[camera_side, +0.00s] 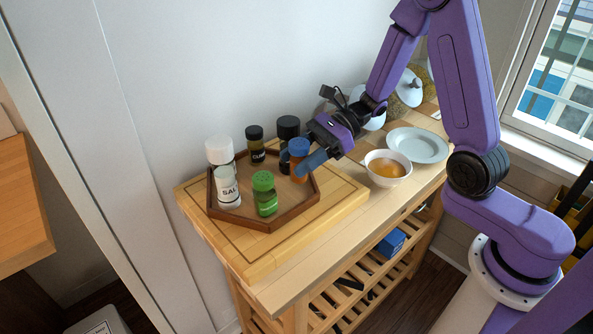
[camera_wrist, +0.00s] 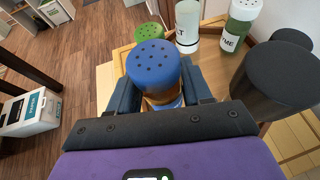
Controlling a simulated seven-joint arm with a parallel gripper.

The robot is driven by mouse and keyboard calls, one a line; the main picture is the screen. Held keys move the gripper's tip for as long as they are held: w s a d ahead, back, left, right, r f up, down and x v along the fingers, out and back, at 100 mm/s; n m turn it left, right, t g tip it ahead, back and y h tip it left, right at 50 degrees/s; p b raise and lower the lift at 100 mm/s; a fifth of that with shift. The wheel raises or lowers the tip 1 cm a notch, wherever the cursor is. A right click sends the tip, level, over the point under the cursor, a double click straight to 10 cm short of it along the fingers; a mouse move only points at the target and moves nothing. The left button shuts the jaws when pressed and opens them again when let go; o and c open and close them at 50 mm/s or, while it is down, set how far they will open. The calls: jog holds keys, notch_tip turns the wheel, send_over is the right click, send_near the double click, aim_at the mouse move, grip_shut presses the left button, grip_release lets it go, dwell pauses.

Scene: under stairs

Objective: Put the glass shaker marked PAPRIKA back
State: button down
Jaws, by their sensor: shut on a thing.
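My gripper (camera_side: 301,168) is shut on a blue-capped shaker (camera_side: 299,147) with orange-brown contents. In the wrist view the shaker's perforated blue cap (camera_wrist: 152,62) stands up between the two blue fingers (camera_wrist: 153,88). Its label is hidden, so I cannot read PAPRIKA on it. In the side view it is upright at the right part of a wooden hexagonal tray (camera_side: 270,225). I cannot tell whether its base touches the tray floor.
The tray also holds a salt shaker (camera_side: 228,188), a green-capped shaker (camera_side: 265,195) and black-capped containers (camera_side: 255,143) (camera_side: 288,128). A shaker ending in "ME" (camera_wrist: 236,30) shows in the wrist view. A bowl (camera_side: 387,168) and plate (camera_side: 418,146) stand to the right.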

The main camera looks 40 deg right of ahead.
jog(key=shift+w+a+f, duration=0.1)
jog(key=shift+w+f, duration=0.15)
jog(key=shift+f, duration=0.1)
jog(key=shift+w+f, duration=0.1)
jog(key=shift+f, duration=1.5)
jog(key=shift+f, duration=0.15)
jog(key=shift+c, duration=2.4)
grip_release()
